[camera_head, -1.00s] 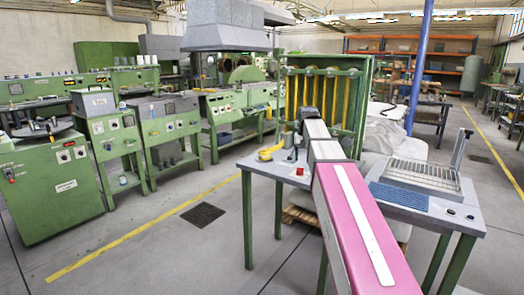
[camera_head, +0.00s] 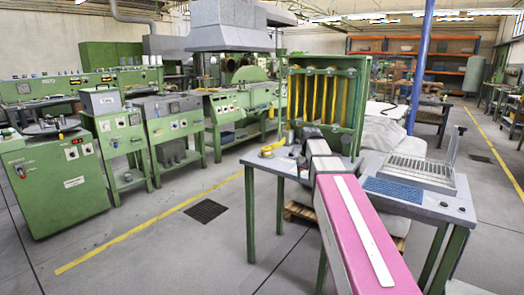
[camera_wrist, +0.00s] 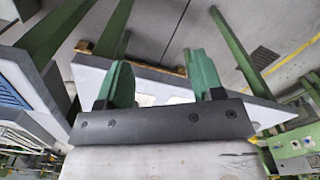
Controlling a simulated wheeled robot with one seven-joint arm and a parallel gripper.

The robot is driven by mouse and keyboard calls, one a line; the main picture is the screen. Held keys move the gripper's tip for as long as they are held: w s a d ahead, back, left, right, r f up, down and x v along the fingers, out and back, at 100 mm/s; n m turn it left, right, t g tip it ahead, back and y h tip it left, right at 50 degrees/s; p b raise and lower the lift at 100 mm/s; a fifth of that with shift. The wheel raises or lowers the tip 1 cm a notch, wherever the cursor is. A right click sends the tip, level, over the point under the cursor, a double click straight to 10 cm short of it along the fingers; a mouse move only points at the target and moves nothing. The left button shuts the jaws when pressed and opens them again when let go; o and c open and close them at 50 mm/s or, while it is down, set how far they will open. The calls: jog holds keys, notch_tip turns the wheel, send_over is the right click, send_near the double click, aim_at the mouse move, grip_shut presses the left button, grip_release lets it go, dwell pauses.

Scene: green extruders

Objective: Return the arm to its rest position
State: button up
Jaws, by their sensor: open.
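My arm (camera_head: 355,235), pink with a white strip, reaches forward from the lower right of the head view over a grey-topped table (camera_head: 262,163) with green legs. Its grey outer links end near the tabletop in front of a green rack. My gripper is not clearly visible in the head view; the arm links hide it. In the wrist view my gripper (camera_wrist: 161,80) shows two green fingers set wide apart. It is open, with nothing between the fingers. The grey tabletop (camera_wrist: 160,78) lies beyond them, seen tilted.
The green rack (camera_head: 327,98) with yellow bars stands right behind the arm's end. A yellow item (camera_head: 272,149) lies left of it on the table. A metal grid device (camera_head: 417,172) stands to the right. Green machines (camera_head: 55,185) line the left; the floor between is clear.

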jog(key=s+f, duration=0.9)
jog(key=f, duration=0.4)
jog(key=s+f+n, duration=0.1)
jog(key=s+f, duration=0.9)
jog(key=f, duration=0.3)
jog(key=shift+f, duration=0.4)
jog(key=shift+o, duration=0.4)
